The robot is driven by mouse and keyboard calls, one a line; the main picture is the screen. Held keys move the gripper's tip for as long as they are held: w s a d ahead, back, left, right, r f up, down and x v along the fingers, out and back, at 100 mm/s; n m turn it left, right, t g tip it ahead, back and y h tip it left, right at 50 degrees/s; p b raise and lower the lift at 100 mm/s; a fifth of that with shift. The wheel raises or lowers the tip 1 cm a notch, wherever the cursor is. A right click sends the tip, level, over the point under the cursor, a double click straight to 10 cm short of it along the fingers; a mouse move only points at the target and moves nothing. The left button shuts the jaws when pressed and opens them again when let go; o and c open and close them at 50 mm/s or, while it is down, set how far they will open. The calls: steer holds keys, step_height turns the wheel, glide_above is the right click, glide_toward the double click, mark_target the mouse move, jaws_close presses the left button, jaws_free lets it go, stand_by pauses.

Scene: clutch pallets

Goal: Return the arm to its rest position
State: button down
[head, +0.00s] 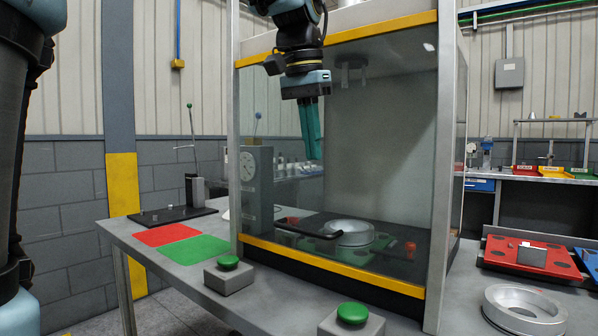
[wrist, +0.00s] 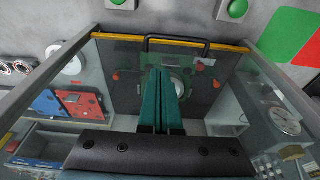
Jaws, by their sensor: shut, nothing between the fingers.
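My gripper (head: 312,130) hangs from my arm in front of the upper part of the glass-fronted cabinet in the head view. Its two teal fingers point down and lie together, with nothing between them. In the wrist view the shut fingers (wrist: 161,100) point toward the cabinet glass, with the black handle (wrist: 176,41) beyond them. In the head view the black handle (head: 308,233) sits low on the glass front, well below my fingertips and apart from them. Behind the glass is a silver ring-shaped part (head: 348,233).
The cabinet has yellow edge bars (head: 330,268) and metal posts. Two green push buttons (head: 228,263) stand on the bench before it. Red (head: 166,235) and green (head: 195,249) mats lie at left. A red pallet (head: 530,258) and a metal ring (head: 524,308) are at right.

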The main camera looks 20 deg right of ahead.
steer(key=w+a+f+n+y+p, duration=0.1)
steer(key=w+a+f+n+p, duration=0.25)
steer(key=a+f, duration=0.35)
steer(key=w+a+f+n+p, duration=0.25)
steer(key=w+a+f, duration=0.3)
steer(key=a, duration=0.35)
steer(key=s+a+f+n+p, duration=0.2)
steer(key=s+a+f, duration=0.1)
steer(key=a+f, duration=0.2)
steer(key=s+a+f+n+p, duration=0.3)
steer(key=a+f, duration=0.3)
steer(key=a, duration=0.4)
steer(key=shift+s+a+y, duration=0.3)
steer(key=shift+s+y, duration=0.1)
steer(key=shift+s, duration=0.3)
